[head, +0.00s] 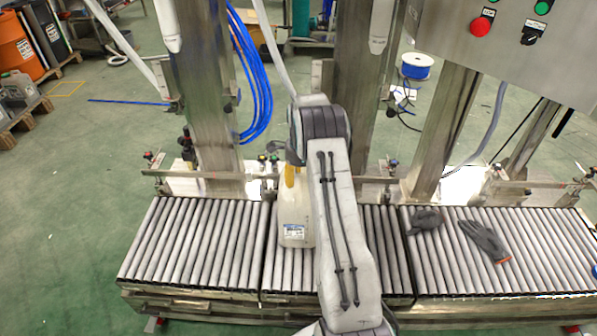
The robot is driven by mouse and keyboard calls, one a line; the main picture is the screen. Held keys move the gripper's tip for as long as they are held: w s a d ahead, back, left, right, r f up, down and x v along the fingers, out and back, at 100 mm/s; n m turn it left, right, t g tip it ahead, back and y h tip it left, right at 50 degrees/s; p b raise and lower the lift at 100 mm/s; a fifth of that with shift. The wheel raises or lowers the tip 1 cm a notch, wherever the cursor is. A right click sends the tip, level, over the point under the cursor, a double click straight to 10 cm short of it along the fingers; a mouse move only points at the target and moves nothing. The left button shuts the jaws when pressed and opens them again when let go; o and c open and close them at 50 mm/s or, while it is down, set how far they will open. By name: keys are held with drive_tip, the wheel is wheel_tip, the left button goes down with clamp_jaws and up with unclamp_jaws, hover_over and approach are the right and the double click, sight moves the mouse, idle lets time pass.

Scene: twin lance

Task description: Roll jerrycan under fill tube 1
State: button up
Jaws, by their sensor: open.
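A pale, translucent jerrycan (296,237) with a small blue-and-white label stands upright on the middle section of the roller conveyor (190,245). My forearm covers its right side and part of its top. A white fill tube (169,25) hangs at the upper left by a steel post, and a second white tube (380,25) hangs to the right by another post. I cannot read a number on either. The jerrycan stands between them from left to right. My arm reaches over the conveyor beside the jerrycan. My gripper's fingers are hidden behind my arm, so contact with the can cannot be judged.
Dark gloves (484,240) lie on the right conveyor section. The left section's rollers are clear. A metal rail (210,174) and steel posts stand along the back edge. A control box (520,40) with red and green buttons hangs at the upper right. Blue hoses (258,90) hang behind.

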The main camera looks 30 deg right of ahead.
drive_tip(key=shift+w+f, duration=0.15)
drive_tip(key=shift+f, duration=1.7)
drive_tip(key=shift+c, duration=0.4)
clamp_jaws()
